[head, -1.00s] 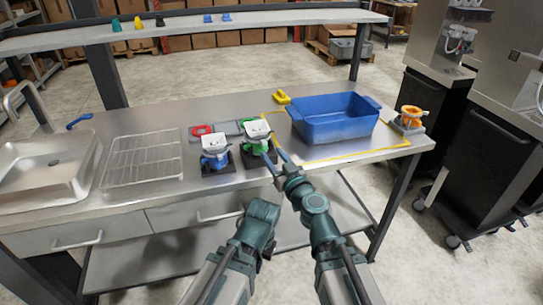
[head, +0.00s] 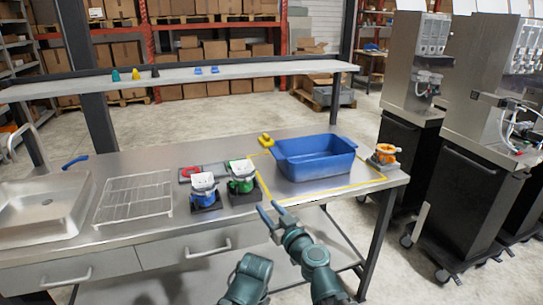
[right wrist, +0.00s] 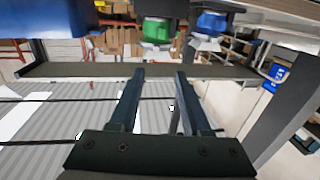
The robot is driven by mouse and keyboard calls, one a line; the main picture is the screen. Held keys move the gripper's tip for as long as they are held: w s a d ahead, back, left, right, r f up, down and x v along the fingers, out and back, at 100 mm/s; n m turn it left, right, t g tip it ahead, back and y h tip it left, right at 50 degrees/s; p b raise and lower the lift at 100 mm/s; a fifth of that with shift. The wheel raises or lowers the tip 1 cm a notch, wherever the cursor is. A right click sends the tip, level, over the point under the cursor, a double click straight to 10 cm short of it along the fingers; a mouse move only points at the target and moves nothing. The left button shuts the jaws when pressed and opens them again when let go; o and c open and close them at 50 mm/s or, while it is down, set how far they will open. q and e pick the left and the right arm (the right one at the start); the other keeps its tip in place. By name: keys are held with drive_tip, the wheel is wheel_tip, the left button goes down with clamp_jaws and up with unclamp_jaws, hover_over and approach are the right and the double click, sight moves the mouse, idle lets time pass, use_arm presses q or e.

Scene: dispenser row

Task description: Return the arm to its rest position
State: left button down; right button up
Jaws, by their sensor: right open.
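My right gripper (head: 269,208) is open and empty. It hangs in front of the table's front edge, below and apart from the green-topped device (head: 243,176). In the right wrist view its two fingers (right wrist: 159,78) stand apart with nothing between them. The green device (right wrist: 157,30) and the blue one (right wrist: 212,21) show beyond the fingertips at the top. A teal link of my arm shows at the bottom of the head view. My left gripper is not in view.
The steel table (head: 232,223) carries a wire rack (head: 135,197), the blue device (head: 204,190), a blue bin (head: 314,157) and an orange device (head: 384,155). A sink (head: 42,211) is at the left.

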drive_tip(key=s+d+f+g+h, duration=0.1)
drive_tip(key=s+f+g, duration=0.2)
drive_tip(key=f+g, duration=0.3)
drive_tip(key=s+d+f+g, duration=0.1)
drive_tip(key=s+f+g, duration=0.2)
drive_tip(key=f, duration=0.5)
drive_tip(key=s+d+f+m+g+h, duration=0.3)
drive_tip(key=s+d+f+h, duration=0.15)
drive_tip(key=d, duration=0.35)
drive_tip(key=s+d+f+m+g+h, duration=0.2)
drive_tip(key=s+d+f+g+h, duration=0.1)
drive_tip(key=s+d, duration=0.3)
drive_tip(key=s+a+r+n+g+h+p, duration=0.1)
drive_tip(key=s+a+r+n+p, duration=0.2)
drive_tip(key=a+r+p, duration=0.6)
drive_tip(key=shift+s+r+p, duration=0.25)
drive_tip(key=shift+s+p, duration=0.05)
drive_tip(key=shift+s, duration=0.75)
